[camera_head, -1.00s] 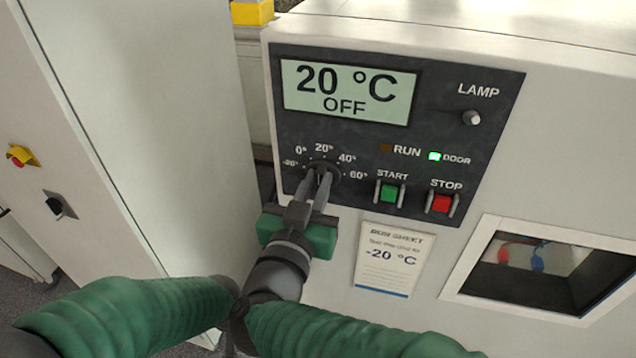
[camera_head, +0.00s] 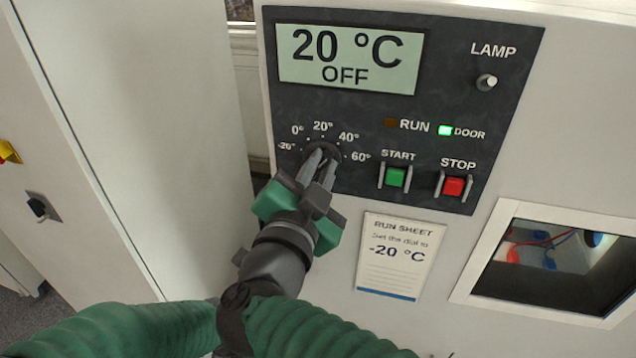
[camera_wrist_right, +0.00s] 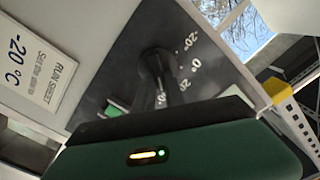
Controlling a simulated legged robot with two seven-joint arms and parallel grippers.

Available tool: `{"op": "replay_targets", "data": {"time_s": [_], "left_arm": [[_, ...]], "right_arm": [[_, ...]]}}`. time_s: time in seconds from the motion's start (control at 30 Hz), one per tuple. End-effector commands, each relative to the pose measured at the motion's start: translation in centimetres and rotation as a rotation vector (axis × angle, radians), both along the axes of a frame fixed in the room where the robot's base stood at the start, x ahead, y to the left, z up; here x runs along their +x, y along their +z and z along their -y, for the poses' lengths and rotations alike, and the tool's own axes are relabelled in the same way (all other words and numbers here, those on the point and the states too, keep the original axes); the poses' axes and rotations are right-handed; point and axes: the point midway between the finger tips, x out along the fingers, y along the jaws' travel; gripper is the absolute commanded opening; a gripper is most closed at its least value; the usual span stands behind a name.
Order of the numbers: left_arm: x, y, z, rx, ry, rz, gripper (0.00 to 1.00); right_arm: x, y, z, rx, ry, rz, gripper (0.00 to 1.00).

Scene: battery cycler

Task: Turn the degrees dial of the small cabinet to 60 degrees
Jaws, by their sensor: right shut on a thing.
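The degrees dial (camera_head: 323,151) is a dark round knob at the lower left of the cabinet's black panel (camera_head: 440,112). Its scale runs from -20° at left over 0°, 20° and 40° to 60° at right. My right gripper (camera_head: 320,165) is shut on the dial, with its grey fingers on either side of the grip. The fingers hide much of the dial, so I cannot read its pointer surely. In the right wrist view the dial (camera_wrist_right: 157,62) is between the fingers. The display (camera_head: 348,60) reads 20 °C OFF. My left gripper is not in view.
START (camera_head: 396,177) and STOP (camera_head: 453,186) buttons sit right of the dial, below a lit green DOOR light (camera_head: 445,131). A run sheet (camera_head: 399,255) reads -20 °C. A tall pale cabinet (camera_head: 150,130) stands close at left.

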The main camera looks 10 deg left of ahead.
Motion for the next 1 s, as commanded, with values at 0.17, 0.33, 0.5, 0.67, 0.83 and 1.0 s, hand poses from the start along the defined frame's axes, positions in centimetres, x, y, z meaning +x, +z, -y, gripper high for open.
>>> {"op": "replay_targets", "data": {"time_s": [0.17, 0.33, 0.5, 0.67, 0.83, 1.0], "left_arm": [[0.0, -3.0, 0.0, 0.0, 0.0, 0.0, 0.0], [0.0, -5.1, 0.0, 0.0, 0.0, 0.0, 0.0], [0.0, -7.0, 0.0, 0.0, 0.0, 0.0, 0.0], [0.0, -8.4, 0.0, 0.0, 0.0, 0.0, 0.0], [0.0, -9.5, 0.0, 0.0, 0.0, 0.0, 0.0], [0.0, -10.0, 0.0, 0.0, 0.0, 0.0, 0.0]], "right_arm": [[0.0, -0.9, 0.2, 0.167, 0.0, 0.014, 0.0], [0.0, -1.1, 0.3, 0.328, 0.001, 0.028, 0.0], [0.0, -1.3, 0.4, 0.476, 0.0, 0.041, 0.0], [0.0, -1.4, 0.5, 0.592, 0.0, 0.05, 0.0], [0.0, -1.4, 0.5, 0.683, -0.001, 0.057, 0.0], [0.0, -1.3, 0.5, 0.737, -0.001, 0.062, 0.0]]}}
